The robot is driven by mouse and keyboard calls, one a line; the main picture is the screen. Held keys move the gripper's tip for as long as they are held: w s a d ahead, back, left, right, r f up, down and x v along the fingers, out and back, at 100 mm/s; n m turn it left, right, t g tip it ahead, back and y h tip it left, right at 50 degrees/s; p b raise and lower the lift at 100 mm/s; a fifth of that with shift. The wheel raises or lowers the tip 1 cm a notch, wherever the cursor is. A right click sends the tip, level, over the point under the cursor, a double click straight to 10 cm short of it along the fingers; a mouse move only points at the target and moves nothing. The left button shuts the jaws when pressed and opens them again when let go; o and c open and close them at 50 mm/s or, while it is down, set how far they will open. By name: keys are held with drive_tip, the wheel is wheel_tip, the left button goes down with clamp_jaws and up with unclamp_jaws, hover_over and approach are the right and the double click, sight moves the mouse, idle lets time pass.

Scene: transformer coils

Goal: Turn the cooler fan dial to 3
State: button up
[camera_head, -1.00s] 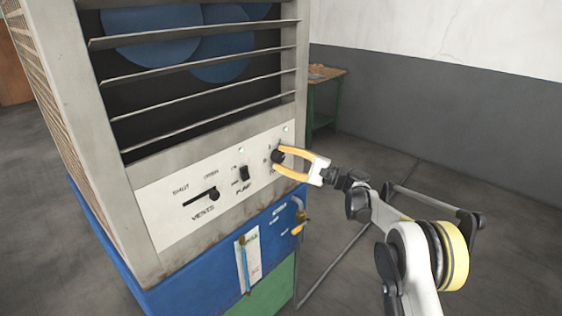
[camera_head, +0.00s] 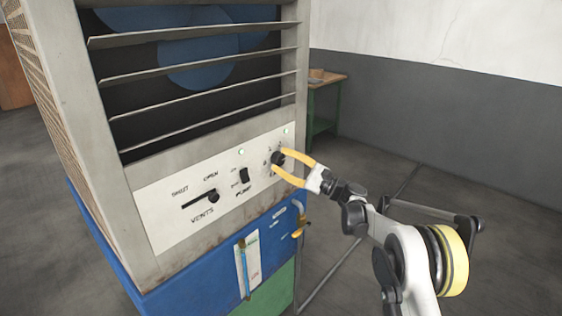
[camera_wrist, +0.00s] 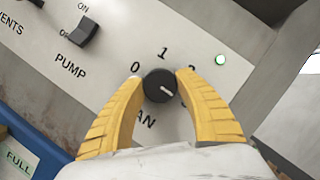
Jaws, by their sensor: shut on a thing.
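The black fan dial (camera_wrist: 155,78) is on the cooler's white control panel (camera_wrist: 240,92). It also shows in the head view (camera_head: 277,158). In the wrist view its white pointer mark points right and slightly down, toward the right finger. The 0 and 1 show clearly, the 2 is partly covered, and a mark below it is mostly behind the right finger. My gripper (camera_wrist: 159,82) is shut on the dial, one yellow finger on each side. It also shows at the panel's right end in the head view (camera_head: 277,162).
The vents slider (camera_head: 212,196) and pump switch (camera_head: 244,175) are left of the dial. A small tap (camera_head: 298,232) sticks out below on the blue base. A green table (camera_head: 325,100) stands behind.

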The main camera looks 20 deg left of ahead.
drive_tip(key=o, duration=1.2)
drive_tip(key=shift+a, duration=0.1)
drive_tip(key=v, duration=1.2)
drive_tip(key=shift+s, duration=0.1)
